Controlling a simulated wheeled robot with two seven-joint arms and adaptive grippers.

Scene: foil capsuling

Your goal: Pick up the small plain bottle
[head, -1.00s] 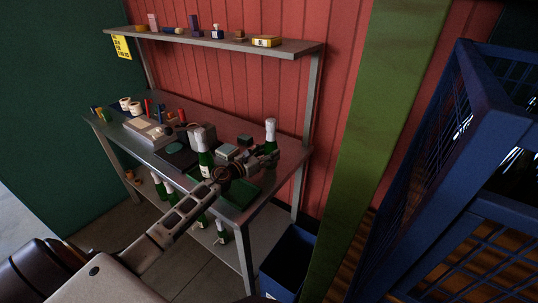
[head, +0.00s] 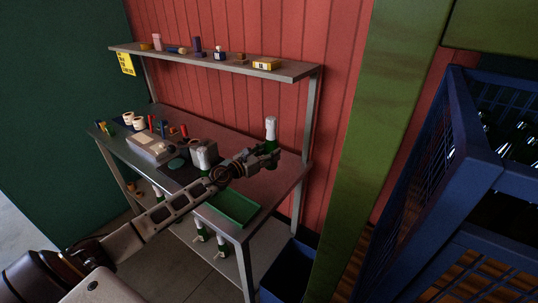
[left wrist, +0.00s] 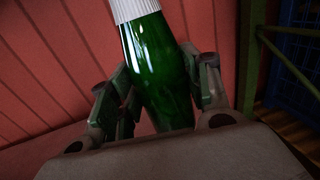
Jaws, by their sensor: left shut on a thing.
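A small green bottle with a white top (head: 271,130) is upright over the right end of the workbench in the head view. My left gripper (head: 274,157) is shut around its lower body. In the left wrist view the same green glass bottle (left wrist: 158,65), with no label visible, stands between the two fingers (left wrist: 160,100). The fingers hide the bottle's base, so its gap to the bench is hard to judge. My right gripper is not in view.
Another white-topped bottle (head: 203,156) stands on the metal bench (head: 280,185), behind my left arm. A green tray (head: 233,207) lies at the front right corner. A shelf (head: 215,61) with small items runs above. A blue crate rack (head: 440,170) stands at right.

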